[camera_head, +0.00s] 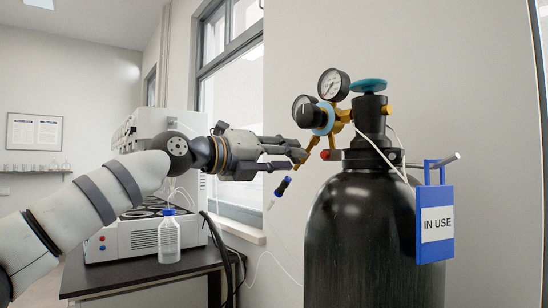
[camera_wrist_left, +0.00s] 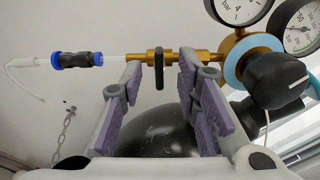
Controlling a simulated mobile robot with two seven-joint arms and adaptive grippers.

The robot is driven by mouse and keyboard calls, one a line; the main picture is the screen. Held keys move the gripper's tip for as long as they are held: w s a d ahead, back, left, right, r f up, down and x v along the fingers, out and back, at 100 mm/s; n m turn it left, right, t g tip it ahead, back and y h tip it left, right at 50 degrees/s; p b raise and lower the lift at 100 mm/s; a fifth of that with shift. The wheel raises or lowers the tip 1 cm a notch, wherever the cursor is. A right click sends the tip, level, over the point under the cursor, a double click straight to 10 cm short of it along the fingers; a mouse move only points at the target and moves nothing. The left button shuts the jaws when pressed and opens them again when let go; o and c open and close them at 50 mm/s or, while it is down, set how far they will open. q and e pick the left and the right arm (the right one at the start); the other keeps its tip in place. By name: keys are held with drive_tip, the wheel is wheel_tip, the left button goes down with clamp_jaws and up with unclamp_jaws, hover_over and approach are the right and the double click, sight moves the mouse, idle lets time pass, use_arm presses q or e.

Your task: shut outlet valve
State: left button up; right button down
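The outlet valve is a short brass fitting on the regulator's outlet line. In the left wrist view its black lever (camera_wrist_left: 159,70) stands across the brass pipe (camera_wrist_left: 202,56). My left gripper (camera_wrist_left: 160,78) is open, with one purple-padded finger on each side of the lever. There are gaps between the lever and both fingers. In the head view my left gripper (camera_head: 293,158) is beside the regulator (camera_head: 325,119), left of the cylinder neck. There the fingers mostly hide the valve lever. My right gripper is in neither view.
The black gas cylinder (camera_head: 360,240) stands at right, with a teal top knob (camera_head: 369,86) and a blue "IN USE" tag (camera_head: 435,244). A distiller (camera_head: 135,238) and bottle (camera_head: 169,240) stand on the left table.

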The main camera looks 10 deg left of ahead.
use_arm(q)
drive_tip(key=v, duration=1.1)
drive_tip(key=shift+s+a, duration=0.15)
drive_tip(key=shift+a, duration=0.05)
